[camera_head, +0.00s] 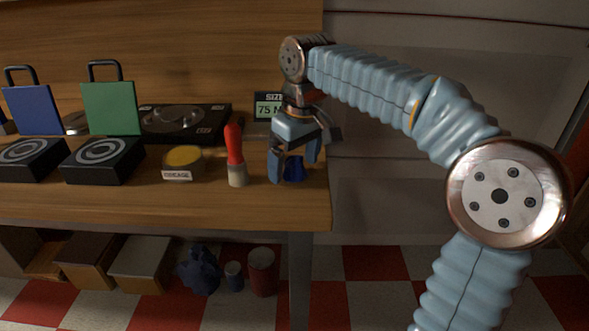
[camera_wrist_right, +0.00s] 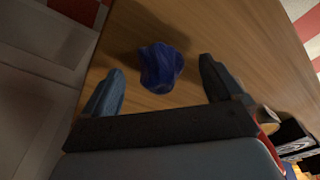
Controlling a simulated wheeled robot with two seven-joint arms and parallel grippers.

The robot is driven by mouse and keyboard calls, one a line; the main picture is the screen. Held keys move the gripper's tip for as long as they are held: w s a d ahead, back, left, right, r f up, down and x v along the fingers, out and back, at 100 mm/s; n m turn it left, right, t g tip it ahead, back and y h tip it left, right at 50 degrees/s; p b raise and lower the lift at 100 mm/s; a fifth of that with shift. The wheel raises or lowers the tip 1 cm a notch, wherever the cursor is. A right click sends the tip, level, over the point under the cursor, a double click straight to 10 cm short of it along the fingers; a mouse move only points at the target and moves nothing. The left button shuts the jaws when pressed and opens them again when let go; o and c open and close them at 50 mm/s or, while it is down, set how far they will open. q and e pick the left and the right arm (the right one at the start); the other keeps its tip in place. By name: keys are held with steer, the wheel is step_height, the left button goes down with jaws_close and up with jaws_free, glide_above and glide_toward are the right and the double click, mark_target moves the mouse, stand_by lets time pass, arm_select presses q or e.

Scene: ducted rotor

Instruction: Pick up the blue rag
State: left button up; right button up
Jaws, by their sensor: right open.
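The blue rag (camera_head: 296,172) is a small dark blue crumpled lump on the wooden table near its right end. In the head view it is partly hidden by my right gripper (camera_head: 292,168), which points down over it with its fingers apart. In the right wrist view the whole rag (camera_wrist_right: 160,68) shows on the wood, between the two open fingers (camera_wrist_right: 160,72) and clear of both. I cannot tell how high the fingertips are above the table. My left gripper is not in view.
Farther left are black boxes (camera_head: 103,161) and a green bag (camera_head: 111,108). Another dark blue lump (camera_head: 200,270) lies below the table.

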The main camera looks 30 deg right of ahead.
steer(key=shift+f, duration=0.2)
steer(key=c, duration=1.1)
steer(key=shift+r, duration=0.1)
step_height(320, 180, up, 3)
steer(key=shift+r, duration=0.1)
steer(key=s+a+r, duration=0.1)
steer(key=a+r, duration=0.2)
steer(key=a, duration=0.1)
steer(key=s+a+r, duration=0.1)
steer(key=a+r, duration=0.2)
steer(key=a, duration=0.2)
steer(key=s+a+r, duration=0.1)
steer(key=a+r, duration=0.2)
steer(key=a, duration=0.1)
steer(key=shift+s+a+r, duration=0.3)
steer(key=shift+s+r, duration=0.05)
steer(key=shift+s, duration=0.05)
